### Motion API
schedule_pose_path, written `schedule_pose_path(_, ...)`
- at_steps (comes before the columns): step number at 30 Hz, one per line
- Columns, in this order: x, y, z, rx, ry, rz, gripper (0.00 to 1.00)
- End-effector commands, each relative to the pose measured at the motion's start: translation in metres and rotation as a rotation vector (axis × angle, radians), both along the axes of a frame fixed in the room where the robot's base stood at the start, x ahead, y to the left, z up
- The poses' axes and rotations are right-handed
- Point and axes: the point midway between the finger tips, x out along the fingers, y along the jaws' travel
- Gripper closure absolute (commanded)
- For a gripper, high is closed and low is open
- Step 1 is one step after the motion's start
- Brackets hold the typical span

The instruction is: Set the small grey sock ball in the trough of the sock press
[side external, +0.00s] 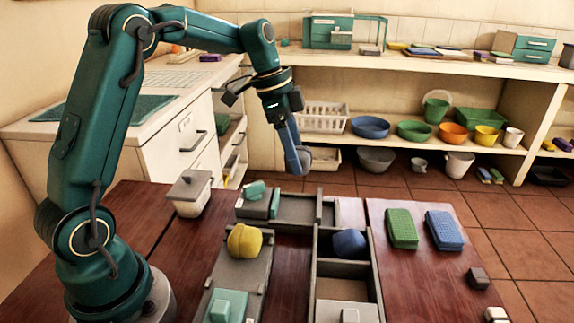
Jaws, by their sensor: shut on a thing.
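My gripper (300,158) hangs in the air above the back of the red-brown table, pointing down. It is shut on a small grey ball (305,157), which shows partly beside the blue fingers. Below are grey trough-like frames: a left one (258,277) with a yellow ball (244,240) and a teal block (226,305), and a right one (372,268) with a blue ball (349,242) and a pale grey block (347,313). A third frame (298,208) lies across the back with teal pieces at its left end. I cannot tell which is the sock press.
A lidded grey container (189,193) stands at the left. A green sponge-like block (402,228), a blue one (443,230) and a small dark block (478,278) lie on the right tabletop. Shelves with bowls (370,127) stand behind, across the tiled floor.

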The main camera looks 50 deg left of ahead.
Motion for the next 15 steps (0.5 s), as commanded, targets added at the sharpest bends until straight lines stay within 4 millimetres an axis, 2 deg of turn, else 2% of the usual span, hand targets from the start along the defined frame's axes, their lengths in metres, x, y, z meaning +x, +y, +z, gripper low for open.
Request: schedule_pose_path(15, -0.001, 0.0, -0.037, -0.001, 0.004, 0.001, 0.88)
